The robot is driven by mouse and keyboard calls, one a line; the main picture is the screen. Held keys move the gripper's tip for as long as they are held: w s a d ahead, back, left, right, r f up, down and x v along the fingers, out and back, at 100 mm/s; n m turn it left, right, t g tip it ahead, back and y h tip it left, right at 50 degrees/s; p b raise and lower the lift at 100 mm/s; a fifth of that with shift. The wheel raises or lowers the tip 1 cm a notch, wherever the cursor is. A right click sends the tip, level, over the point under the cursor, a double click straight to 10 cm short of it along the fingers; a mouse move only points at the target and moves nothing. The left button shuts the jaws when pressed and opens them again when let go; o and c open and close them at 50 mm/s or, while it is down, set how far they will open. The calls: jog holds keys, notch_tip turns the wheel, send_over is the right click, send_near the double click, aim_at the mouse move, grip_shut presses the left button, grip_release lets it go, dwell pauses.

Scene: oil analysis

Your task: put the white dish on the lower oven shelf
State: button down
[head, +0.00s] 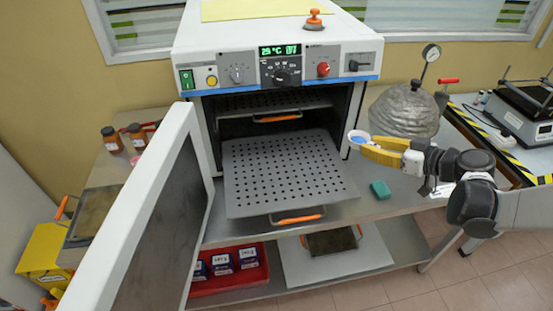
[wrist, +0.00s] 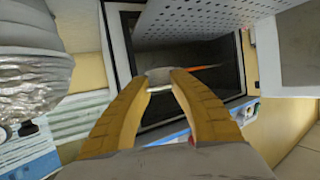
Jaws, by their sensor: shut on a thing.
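The white dish (head: 356,135) is small and round, with something blue inside. My yellow gripper (head: 366,145) is shut on it and holds it to the right of the oven opening. In the wrist view the dish (wrist: 158,75) sits between the fingertips (wrist: 162,82). The lower oven shelf (head: 285,170) is a grey perforated plate, pulled well out, with an orange handle at its front. Its bare surface is left of my gripper. The lower shelf also shows at the top of the wrist view (wrist: 215,18).
The oven (head: 275,45) has its door (head: 160,220) swung open to the left. The upper shelf (head: 260,101) is inside. A foil-wrapped vessel with a gauge (head: 405,108) stands close behind my gripper. A green block (head: 380,189) lies on the bench below it.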

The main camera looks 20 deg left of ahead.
jog(key=a+n+g, duration=0.1)
jog(key=a+g, duration=0.1)
jog(key=a+n+g+y, duration=0.1)
jog(key=a+n, duration=0.1)
jog(key=a, duration=0.1)
jog(key=shift+a+r+g, duration=0.1)
jog(key=shift+a+g, duration=0.1)
jog(key=shift+g, duration=0.2)
jog(key=b, duration=0.3)
send_over(306, 181)
notch_tip(306, 181, down, 7)
jog(key=shift+f+b, duration=1.15)
jog(key=shift+f, duration=0.8)
jog(key=shift+f, duration=0.15)
jog(key=c, duration=1.2)
grip_release()
jog(key=shift+c, duration=0.2)
